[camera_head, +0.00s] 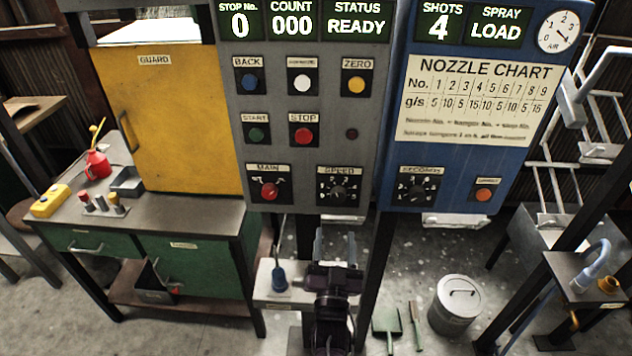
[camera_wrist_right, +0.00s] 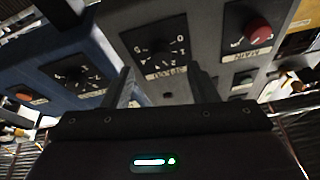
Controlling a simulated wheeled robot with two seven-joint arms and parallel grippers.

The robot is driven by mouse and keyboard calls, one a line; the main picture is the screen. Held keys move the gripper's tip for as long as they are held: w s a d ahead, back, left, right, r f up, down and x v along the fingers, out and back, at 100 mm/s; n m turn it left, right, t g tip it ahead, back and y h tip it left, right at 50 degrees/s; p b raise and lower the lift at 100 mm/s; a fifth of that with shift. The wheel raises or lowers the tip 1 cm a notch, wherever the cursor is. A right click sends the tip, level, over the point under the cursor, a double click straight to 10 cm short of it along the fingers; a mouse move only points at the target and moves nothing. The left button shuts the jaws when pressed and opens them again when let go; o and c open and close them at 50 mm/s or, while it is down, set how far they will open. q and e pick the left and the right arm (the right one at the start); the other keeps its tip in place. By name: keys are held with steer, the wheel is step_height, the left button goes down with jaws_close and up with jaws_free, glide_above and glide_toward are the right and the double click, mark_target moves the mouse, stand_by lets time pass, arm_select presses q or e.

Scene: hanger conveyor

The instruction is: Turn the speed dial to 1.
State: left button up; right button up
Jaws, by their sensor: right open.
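The speed dial (camera_head: 338,190) is a black knob on a dark square plate, low on the grey panel, under a SPEED label. In the right wrist view the speed dial (camera_wrist_right: 158,46) shows upside down, beyond the fingertips. Which number it points at is too small to tell. My right gripper (camera_head: 335,243) is below the panel in the head view, its fingers pointing up toward the dial. In the wrist view my right gripper (camera_wrist_right: 162,82) is open and empty, its two fingers apart and not around the dial. My left gripper is not in view.
The red MAIN knob (camera_head: 269,190) is left of the dial. The SECONDS dial (camera_head: 416,189) is to its right on the blue panel (camera_head: 395,120). Push buttons such as red STOP (camera_head: 303,135) sit above. A small shelf (camera_head: 270,292) is at lower left of the gripper.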

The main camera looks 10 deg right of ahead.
mark_target(338, 198)
steer(key=shift+h, duration=0.3)
steer(key=x, duration=0.2)
steer(key=r+p+x, duration=0.1)
steer(key=x, duration=0.2)
steer(key=p+x, duration=0.1)
steer(key=x, duration=0.1)
steer(key=shift+s+r, duration=0.1)
steer(key=shift+r, duration=0.35)
steer(key=shift+w+d+p, duration=0.15)
steer(key=shift+w+p, duration=0.1)
steer(key=shift+p, duration=0.05)
steer(key=c, duration=1)
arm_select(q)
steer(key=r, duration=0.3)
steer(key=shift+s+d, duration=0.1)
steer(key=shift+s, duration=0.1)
arm_select(e)
steer(key=shift+o, duration=0.2)
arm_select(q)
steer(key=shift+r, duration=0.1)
